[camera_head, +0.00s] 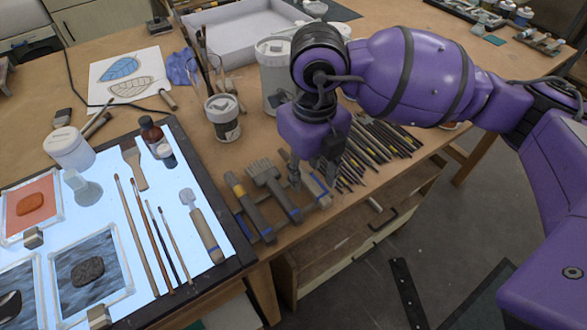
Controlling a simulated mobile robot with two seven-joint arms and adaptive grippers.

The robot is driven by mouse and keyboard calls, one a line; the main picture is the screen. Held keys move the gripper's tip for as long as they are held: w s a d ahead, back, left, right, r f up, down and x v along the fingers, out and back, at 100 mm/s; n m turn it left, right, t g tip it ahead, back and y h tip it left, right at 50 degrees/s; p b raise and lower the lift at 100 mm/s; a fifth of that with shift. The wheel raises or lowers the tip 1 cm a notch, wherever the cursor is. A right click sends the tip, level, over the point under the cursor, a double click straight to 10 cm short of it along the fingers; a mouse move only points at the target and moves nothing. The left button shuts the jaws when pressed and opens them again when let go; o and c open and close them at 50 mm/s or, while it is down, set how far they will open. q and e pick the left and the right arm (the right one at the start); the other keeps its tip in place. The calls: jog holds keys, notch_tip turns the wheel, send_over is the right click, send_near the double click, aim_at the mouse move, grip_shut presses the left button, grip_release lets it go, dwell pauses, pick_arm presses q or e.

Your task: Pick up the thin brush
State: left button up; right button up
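Several slim brushes lie side by side on the lit panel (215,222) at the left. A longer light-handled brush (141,238) is on their left, a dark thin brush (167,243) is in the middle, and a shorter thin brush (175,245) is on the right. I cannot tell for sure which one the task means. My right gripper (312,176) points down over the wide flat brushes at the table's front edge, right of the panel. Its fingers look apart, with nothing seen held between them. My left gripper is not in view.
Wide flat brushes (239,189) and many dark sticks (379,142) lie near the front edge. A paint tin (223,118) stands behind.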

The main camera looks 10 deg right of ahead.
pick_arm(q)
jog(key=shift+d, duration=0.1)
pick_arm(e)
jog(key=shift+f, duration=0.55)
grip_shut()
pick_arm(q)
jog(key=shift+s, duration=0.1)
pick_arm(e)
jog(key=shift+r, duration=0.15)
